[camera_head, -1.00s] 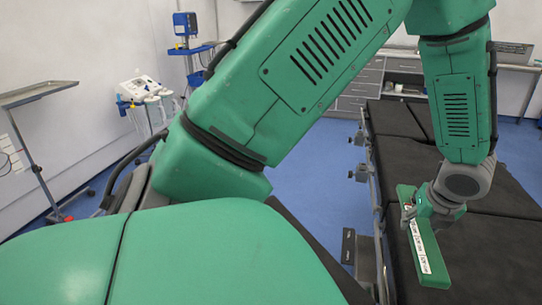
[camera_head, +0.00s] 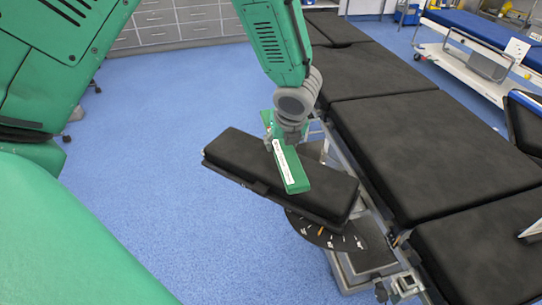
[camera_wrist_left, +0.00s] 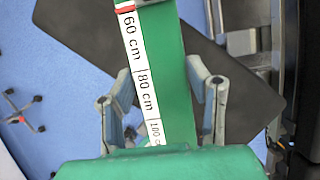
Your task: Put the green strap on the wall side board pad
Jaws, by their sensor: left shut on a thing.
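The green strap (camera_head: 293,175) is a flat green bar with a white printed label. My left gripper (camera_head: 284,140) is shut on it near its middle. The black side board pad (camera_head: 235,158) sticks out to the left from the operating table, and the strap lies across over it. I cannot tell whether the strap touches the pad. In the left wrist view the strap (camera_wrist_left: 168,60) runs between the fingers of my left gripper (camera_wrist_left: 162,100), with centimetre marks on its label. The pad (camera_wrist_left: 85,30) shows behind it. My right gripper is out of view.
The black-padded operating table (camera_head: 400,150) fills the right side. A dark dial plate (camera_head: 325,232) and metal rail fittings sit under the board pad. A blue-topped trolley (camera_head: 480,40) stands at the back right, grey drawers (camera_head: 170,25) at the back. Blue floor lies open on the left.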

